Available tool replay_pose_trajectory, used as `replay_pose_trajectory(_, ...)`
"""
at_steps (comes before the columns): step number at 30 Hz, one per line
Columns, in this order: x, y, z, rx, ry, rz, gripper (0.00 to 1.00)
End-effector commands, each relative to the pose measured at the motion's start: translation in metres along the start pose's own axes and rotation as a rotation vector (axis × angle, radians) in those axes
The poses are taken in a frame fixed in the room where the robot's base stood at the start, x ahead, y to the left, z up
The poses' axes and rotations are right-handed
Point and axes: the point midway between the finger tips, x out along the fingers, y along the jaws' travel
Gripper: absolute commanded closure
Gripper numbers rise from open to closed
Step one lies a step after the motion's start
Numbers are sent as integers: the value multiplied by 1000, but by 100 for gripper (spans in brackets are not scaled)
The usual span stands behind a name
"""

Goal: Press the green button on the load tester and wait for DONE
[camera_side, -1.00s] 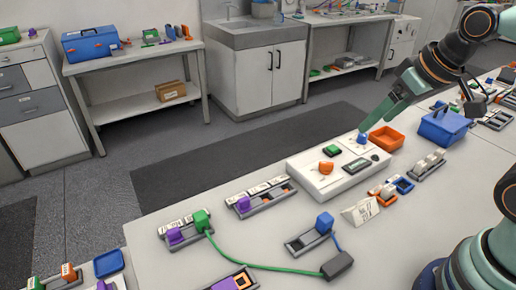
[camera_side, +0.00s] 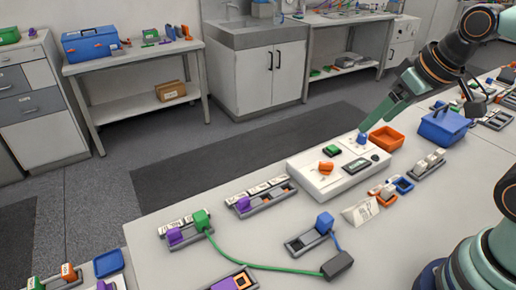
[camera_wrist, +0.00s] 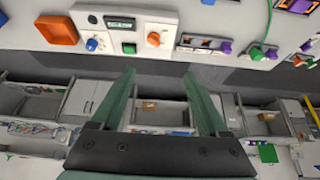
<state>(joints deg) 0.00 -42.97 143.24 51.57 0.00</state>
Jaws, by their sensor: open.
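The load tester is a white box (camera_side: 310,183) on the table, and it also shows upside down at the top of the wrist view (camera_wrist: 175,20). The display's text is too small to read. In the wrist view the green button (camera_wrist: 129,48) is uncovered. My gripper (camera_wrist: 160,73) is open and empty, with its fingers apart. In the side view its tip (camera_side: 363,130) appears at the blue knob; whether they touch is unclear.
A white card (camera_side: 361,212), slotted holders and a green cable (camera_side: 265,267) lie in front. Beyond the table's back edge is dark floor matting (camera_side: 250,150).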

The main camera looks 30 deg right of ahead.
Motion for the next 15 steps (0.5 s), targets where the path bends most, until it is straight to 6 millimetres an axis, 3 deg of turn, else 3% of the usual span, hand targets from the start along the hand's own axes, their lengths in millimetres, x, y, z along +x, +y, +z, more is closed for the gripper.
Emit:
replay_pose_trajectory(1,0,0,0,0,0,0,43)
replay_pose_trajectory(5,0,0,0,0,0,0,93)
replay_pose_trajectory(6,0,0,0,0,0,0,100)
replay_pose_trajectory(15,0,0,0,0,0,0,100)
